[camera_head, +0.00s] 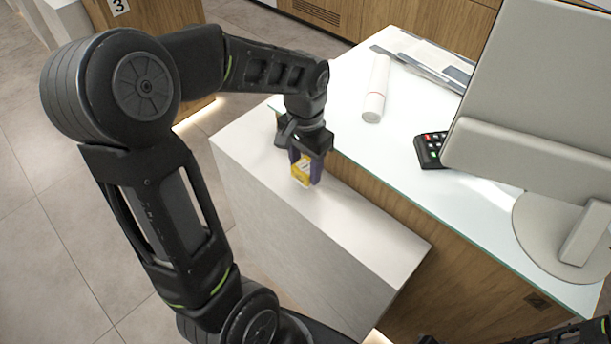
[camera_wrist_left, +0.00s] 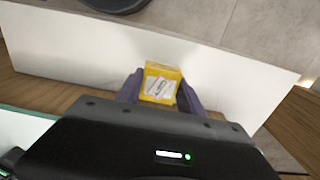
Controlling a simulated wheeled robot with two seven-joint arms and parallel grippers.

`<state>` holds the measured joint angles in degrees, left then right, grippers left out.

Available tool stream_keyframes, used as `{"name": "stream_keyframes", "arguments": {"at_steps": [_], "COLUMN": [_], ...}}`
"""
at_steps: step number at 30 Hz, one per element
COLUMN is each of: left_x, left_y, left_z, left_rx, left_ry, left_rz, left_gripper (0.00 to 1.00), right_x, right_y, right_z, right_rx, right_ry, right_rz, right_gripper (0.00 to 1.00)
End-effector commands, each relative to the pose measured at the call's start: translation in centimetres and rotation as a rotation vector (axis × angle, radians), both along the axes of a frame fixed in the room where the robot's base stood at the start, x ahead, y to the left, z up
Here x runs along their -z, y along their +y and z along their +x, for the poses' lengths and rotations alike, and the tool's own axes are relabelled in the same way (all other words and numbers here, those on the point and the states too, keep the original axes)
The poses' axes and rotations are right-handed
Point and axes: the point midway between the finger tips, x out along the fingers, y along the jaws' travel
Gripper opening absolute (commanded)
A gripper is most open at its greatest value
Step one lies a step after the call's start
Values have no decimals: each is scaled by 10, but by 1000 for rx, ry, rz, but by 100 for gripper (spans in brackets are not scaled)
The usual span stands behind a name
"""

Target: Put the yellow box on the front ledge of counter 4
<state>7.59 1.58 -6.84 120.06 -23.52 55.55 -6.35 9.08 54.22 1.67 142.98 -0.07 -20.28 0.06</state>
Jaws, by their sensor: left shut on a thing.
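My left gripper (camera_head: 305,170) is shut on a small yellow box (camera_head: 301,174), its fingers on either side of it. The box is over the white front ledge (camera_head: 355,226) of the near counter, toward the ledge's far end. I cannot tell whether it touches the ledge. In the left wrist view the yellow box (camera_wrist_left: 161,84) with a white label sits between the purple-grey fingers, with the white ledge (camera_wrist_left: 75,50) behind it. No number 4 is readable on this counter. My right gripper is not in view.
The glass counter top (camera_head: 400,155) stands just behind the ledge. It holds a white tube (camera_head: 376,90), a card terminal (camera_head: 430,150) and a large grey monitor (camera_head: 530,90). A counter marked 3 (camera_head: 118,6) is at the back left. The ledge's near part is clear.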

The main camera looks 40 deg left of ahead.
Motion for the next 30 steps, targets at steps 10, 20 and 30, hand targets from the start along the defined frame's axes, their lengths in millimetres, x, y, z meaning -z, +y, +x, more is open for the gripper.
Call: {"name": "stream_keyframes", "arguments": {"at_steps": [10,20,30], "left_x": [5,38,43], "left_y": [0,0,0], "left_z": [0,0,0], "left_rx": [0,0,0], "left_ry": [2,-1,-1], "left_rz": [0,0,0], "left_gripper": [0,0,0], "right_x": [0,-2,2], "right_y": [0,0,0], "right_z": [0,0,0], "right_rx": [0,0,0], "right_ry": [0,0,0], "right_rz": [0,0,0], "right_gripper": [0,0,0]}}
